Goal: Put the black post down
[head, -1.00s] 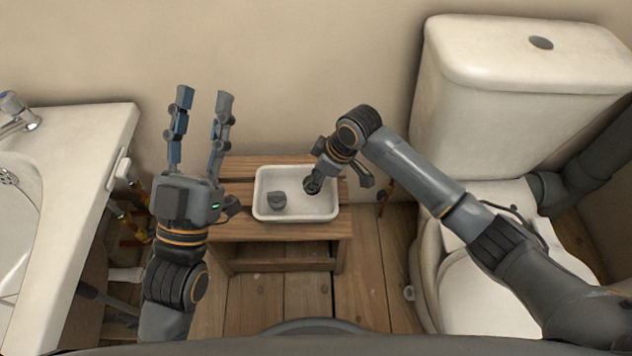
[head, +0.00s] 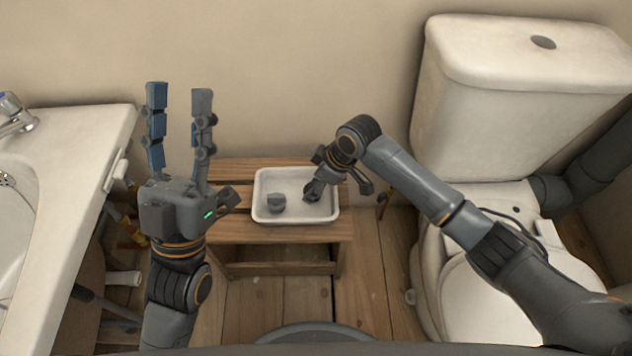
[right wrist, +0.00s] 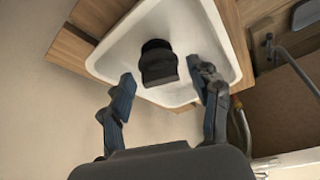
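The black post (head: 276,202) stands in the white tray (head: 262,178), left of the middle. It also shows in the right wrist view (right wrist: 158,64), resting in the tray ahead of the open fingers and apart from them. My right gripper (head: 312,190) is over the right part of the tray, to the right of the post. In the right wrist view my right gripper (right wrist: 165,90) has its two fingers spread with nothing between them. My left gripper (head: 178,96) points up toward the wall on the left, its fingers apart and empty.
The tray sits on a slatted wooden stool (head: 230,230). A white basin (head: 80,140) with a tap (head: 18,114) is at the left, with pipes below it. A toilet (head: 500,120) stands at the right, behind my right arm. Wooden floor shows in front of the stool.

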